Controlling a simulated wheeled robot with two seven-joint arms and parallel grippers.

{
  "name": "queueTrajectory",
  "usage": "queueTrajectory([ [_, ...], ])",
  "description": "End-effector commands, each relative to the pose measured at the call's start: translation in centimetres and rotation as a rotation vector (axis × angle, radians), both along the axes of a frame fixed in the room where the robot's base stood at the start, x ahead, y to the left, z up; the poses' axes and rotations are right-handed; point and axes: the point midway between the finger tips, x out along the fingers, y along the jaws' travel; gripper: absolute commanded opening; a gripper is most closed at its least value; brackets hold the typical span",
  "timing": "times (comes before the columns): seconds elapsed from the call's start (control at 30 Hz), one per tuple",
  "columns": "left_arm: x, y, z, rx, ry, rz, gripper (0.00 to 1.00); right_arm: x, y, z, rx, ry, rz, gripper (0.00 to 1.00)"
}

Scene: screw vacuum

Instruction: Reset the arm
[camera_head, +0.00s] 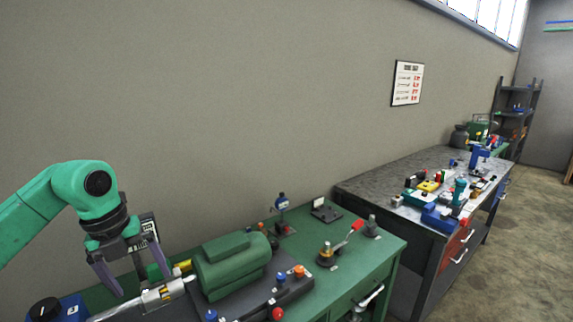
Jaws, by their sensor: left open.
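My left arm (85,190) comes in from the left, green with dark joints. Its left gripper (142,282) points down with its two grey fingers spread apart. Nothing shows between the fingers. The gripper hangs over the left end of a green workbench, close to a metal cylindrical part (160,294); whether it touches that part I cannot tell. My right gripper is out of view.
A green machine housing (230,264) sits on the green bench (385,247), right of the gripper. A red-handled lever device (328,252) stands farther right. A dark workbench (362,183) with several tools stands beyond.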

Motion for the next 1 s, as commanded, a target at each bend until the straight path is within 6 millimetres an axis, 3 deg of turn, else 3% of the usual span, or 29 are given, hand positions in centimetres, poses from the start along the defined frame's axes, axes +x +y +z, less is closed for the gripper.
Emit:
queueTrajectory([
  [0.1, 1.0, -3.6, -0.9, -0.082, -0.054, -0.088, 1.0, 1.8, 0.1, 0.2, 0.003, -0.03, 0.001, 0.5],
  [0.27, 2.1, -10.1, -1.7, -0.252, -0.155, -0.219, 1.0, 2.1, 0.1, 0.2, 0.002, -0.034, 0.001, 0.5],
  [0.4, 2.1, -17.9, -1.4, -0.497, -0.269, -0.329, 1.0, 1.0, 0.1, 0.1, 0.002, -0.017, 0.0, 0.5],
  [0.47, 1.7, -22.2, -0.3, -0.665, -0.338, -0.36, 1.0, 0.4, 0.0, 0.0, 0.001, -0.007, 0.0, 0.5],
  [0.53, 0.9, -27.5, 2.5, -0.942, -0.441, -0.344, 1.0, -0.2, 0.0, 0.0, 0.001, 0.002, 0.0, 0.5],
  [0.6, 0.7, -30.3, 6.8, -1.243, -0.551, -0.216, 1.0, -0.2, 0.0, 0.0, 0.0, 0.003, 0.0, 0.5],
  [0.67, 1.6, -29.9, 9.9, -1.463, -0.628, -0.016, 1.0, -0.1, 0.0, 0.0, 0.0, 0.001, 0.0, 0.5],
  [0.7, 2.7, -28.5, 11.1, -1.577, -0.67, 0.157, 1.0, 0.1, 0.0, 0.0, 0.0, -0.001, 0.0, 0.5],
  [0.77, 4.7, -24.9, 11.1, -1.693, -0.706, 0.469, 1.0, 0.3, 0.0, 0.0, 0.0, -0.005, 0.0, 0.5],
  [0.87, 7.2, -17.5, 6.1, -1.705, -0.694, 1.042, 1.0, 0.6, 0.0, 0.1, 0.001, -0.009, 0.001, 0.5],
  [0.9, 7.3, -15.1, 3.1, -1.658, -0.668, 1.238, 1.0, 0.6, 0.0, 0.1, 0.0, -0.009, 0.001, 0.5],
  [1.0, 5.5, -10.4, -4.8, -1.474, -0.562, 1.654, 1.0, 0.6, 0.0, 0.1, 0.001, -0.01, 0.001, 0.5],
])
